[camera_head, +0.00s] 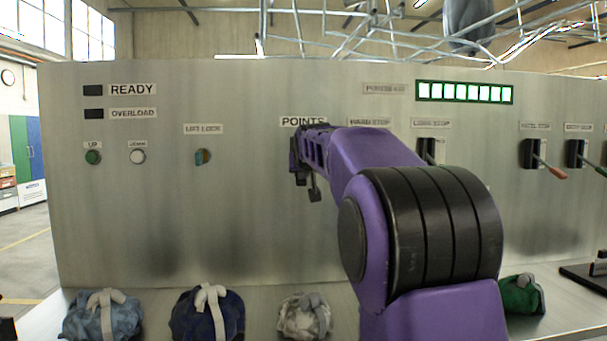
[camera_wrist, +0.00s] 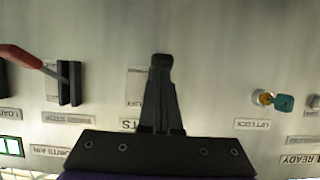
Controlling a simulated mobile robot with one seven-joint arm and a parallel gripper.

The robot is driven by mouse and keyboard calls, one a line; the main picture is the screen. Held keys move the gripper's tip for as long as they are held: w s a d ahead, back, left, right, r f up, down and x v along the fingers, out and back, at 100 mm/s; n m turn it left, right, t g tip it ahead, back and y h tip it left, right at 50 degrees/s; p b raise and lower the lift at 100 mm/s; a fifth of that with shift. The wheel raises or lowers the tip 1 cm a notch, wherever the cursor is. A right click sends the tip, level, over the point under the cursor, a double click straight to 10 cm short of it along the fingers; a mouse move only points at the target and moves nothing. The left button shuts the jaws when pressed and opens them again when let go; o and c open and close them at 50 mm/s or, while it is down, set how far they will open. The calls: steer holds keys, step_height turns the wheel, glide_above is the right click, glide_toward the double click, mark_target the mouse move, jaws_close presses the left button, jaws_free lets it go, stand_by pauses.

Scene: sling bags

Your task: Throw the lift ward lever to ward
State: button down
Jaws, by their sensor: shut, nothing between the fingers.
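My gripper (camera_head: 312,185) is shut and empty in front of the steel panel, below the POINTS label (camera_head: 303,122). In the wrist view, which is upside down, its closed fingers (camera_wrist: 162,65) point along the panel. A lever with a red handle (camera_wrist: 22,57) and a black slotted housing (camera_wrist: 70,83) stands left of the fingers, apart from them. Its label (camera_wrist: 68,119) seems to read WARD STOP; my arm hides this lever in the head view. Two more levers, one red-handled (camera_head: 557,173) and one farther right (camera_head: 577,153), show on the right. Their labels are too blurred to read.
A key switch (camera_head: 202,157) under LIFT LOCK, with a teal key, is left of my gripper. Buttons (camera_head: 93,157) are farther left. Several bags, including a dark blue one (camera_head: 207,315), lie on the ledge below.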

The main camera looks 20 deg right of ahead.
step_height(320, 180, down, 2)
steer(key=shift+g, duration=0.3)
step_height(320, 180, up, 6)
steer(key=s+p, duration=0.2)
steer(key=p, duration=0.1)
steer(key=s+a+f+b, duration=0.2)
steer(key=s, duration=0.7)
steer(key=shift+s+a+f, duration=0.15)
steer(key=shift+s, duration=0.05)
steer(key=shift+f, duration=0.1)
